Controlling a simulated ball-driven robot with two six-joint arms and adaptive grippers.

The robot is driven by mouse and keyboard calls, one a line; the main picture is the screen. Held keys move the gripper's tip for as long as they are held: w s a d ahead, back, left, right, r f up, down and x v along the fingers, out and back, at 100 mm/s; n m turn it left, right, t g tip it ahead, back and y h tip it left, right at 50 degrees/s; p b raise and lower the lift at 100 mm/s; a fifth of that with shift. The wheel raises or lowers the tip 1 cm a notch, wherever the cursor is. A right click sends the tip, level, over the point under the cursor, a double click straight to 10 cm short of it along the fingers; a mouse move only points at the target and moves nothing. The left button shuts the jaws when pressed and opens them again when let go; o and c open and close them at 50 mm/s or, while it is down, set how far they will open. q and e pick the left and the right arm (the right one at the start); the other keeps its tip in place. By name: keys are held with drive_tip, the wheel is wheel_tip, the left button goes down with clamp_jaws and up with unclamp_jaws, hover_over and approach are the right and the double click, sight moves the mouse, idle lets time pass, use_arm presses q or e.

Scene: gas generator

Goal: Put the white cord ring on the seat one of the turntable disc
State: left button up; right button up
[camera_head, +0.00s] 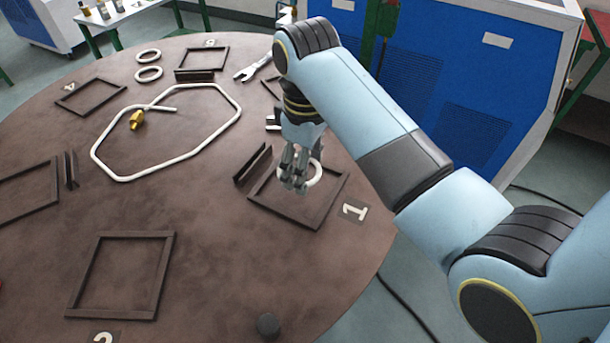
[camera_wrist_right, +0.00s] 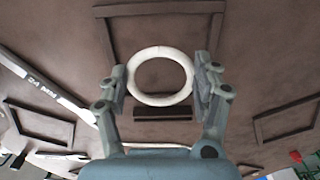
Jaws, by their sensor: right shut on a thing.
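My right gripper (camera_head: 293,186) is shut on a white cord ring (camera_head: 315,173), over the square frame of seat one (camera_head: 283,212). The right wrist view shows the ring (camera_wrist_right: 160,100) gripped across its width between the two fingers of the gripper (camera_wrist_right: 160,80), its opening facing the camera. A dark square frame (camera_wrist_right: 160,9) lies beyond it there. I cannot tell how high the ring is above the brown turntable disc (camera_head: 215,265). The label "1" (camera_head: 354,211) is right of the seat. My left gripper is out of view.
A bent white tube (camera_head: 150,178) with a brass fitting (camera_head: 137,120) lies left of the gripper. A small upright bracket (camera_head: 253,165) stands beside seat one. A wrench (camera_head: 252,69) lies behind.

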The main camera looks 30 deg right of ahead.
wheel_tip(320, 180, down, 3)
drive_tip(key=shift+f+p, duration=0.2)
drive_tip(key=shift+p, duration=0.15)
drive_tip(key=shift+f, duration=0.3)
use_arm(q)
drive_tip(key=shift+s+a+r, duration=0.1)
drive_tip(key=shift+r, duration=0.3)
use_arm(e)
drive_tip(key=shift+f, duration=0.15)
drive_tip(key=o, duration=0.9)
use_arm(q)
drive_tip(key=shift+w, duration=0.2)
